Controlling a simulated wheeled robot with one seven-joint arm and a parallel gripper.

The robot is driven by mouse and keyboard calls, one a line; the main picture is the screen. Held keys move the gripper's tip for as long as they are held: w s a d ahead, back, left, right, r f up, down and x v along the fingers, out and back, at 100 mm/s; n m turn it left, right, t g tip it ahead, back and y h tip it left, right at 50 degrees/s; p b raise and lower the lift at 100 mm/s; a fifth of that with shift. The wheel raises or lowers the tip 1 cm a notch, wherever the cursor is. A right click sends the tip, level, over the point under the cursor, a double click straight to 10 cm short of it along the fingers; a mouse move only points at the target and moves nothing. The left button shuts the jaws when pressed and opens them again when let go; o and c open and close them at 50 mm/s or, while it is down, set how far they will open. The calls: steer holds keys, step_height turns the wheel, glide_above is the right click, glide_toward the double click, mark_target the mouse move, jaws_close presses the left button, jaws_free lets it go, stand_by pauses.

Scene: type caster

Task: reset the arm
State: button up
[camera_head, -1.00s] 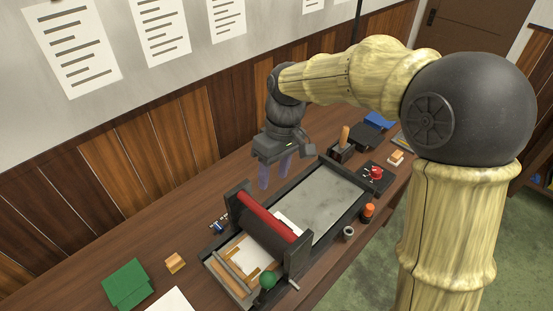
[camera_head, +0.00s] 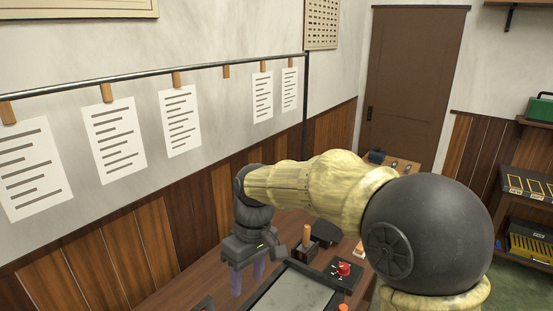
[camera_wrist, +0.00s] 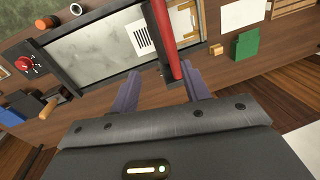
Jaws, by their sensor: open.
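My gripper (camera_head: 248,279) hangs over the wooden table near the back wall, at the left of the press. Its two purple fingers point down and stand apart, with nothing between them. In the wrist view my gripper (camera_wrist: 160,92) shows open fingers, with the press bed (camera_wrist: 90,55) and the red roller (camera_wrist: 168,45) beyond them. In the head view only the far part of the press bed (camera_head: 292,292) shows; the roller lies below the picture.
A box with a wooden-handled tool (camera_head: 306,246) and a red-knobbed box (camera_head: 344,270) stand beyond the press. Printed sheets (camera_head: 115,138) hang from a rail on the wall.

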steer(key=s+d+f+m+t, duration=0.2)
steer(key=s+d+f+m, duration=0.2)
steer(key=d, duration=0.7)
steer(key=s+d+f+m+t+h, duration=0.1)
steer(key=d+f+m, duration=0.5)
steer(key=d, duration=0.6)
steer(key=s+f+t, duration=0.1)
steer(key=s, duration=0.1)
steer(key=shift+s, duration=0.4)
